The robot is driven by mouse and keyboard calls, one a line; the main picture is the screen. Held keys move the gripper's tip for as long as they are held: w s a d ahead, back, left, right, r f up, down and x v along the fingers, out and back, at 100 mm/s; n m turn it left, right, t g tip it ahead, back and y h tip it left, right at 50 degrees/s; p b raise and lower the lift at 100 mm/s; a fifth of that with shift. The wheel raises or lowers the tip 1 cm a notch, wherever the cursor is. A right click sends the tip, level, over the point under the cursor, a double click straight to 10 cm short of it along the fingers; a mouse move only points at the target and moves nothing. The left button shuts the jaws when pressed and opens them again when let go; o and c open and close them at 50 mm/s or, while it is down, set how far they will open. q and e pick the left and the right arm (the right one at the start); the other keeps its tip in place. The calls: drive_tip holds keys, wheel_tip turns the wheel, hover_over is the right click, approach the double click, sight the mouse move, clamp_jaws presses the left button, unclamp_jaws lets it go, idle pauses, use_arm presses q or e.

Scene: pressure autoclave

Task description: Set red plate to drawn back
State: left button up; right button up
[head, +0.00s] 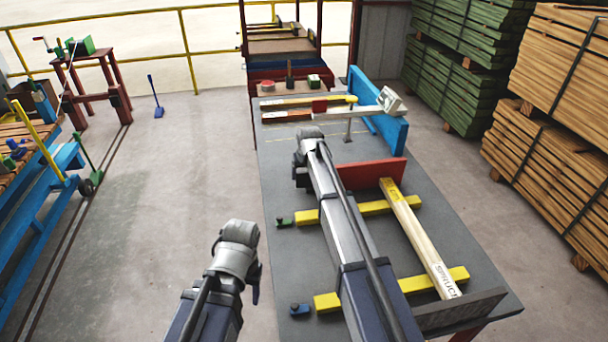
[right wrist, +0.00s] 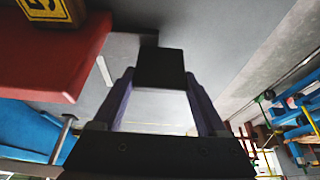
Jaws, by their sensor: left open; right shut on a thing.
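The red plate (head: 372,174) stands upright across the grey table (head: 290,255), next to the end of a pale timber beam (head: 420,235). In the right wrist view the red plate (right wrist: 50,60) is at upper left. My right gripper (head: 302,178) is beside the plate's left end, mostly hidden by my own arm. In the right wrist view, its fingers (right wrist: 160,85) are shut on a black block (right wrist: 160,65). A dark bar runs behind the block towards the plate; I cannot tell how they join. My left gripper (head: 257,293) is low, left of the table, away from the plate, and open.
Two yellow bars (head: 360,212) lie under the beam. Stacked timber (head: 555,140) stands to the right, a blue bench (head: 45,200) to the left.

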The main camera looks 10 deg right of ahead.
clamp_jaws()
drive_tip(key=w, duration=1)
drive_tip(key=shift+w, duration=0.4)
drive_tip(key=shift+s+r, duration=0.1)
drive_tip(key=o, duration=1.3)
unclamp_jaws()
drive_tip(key=shift+o, duration=0.2)
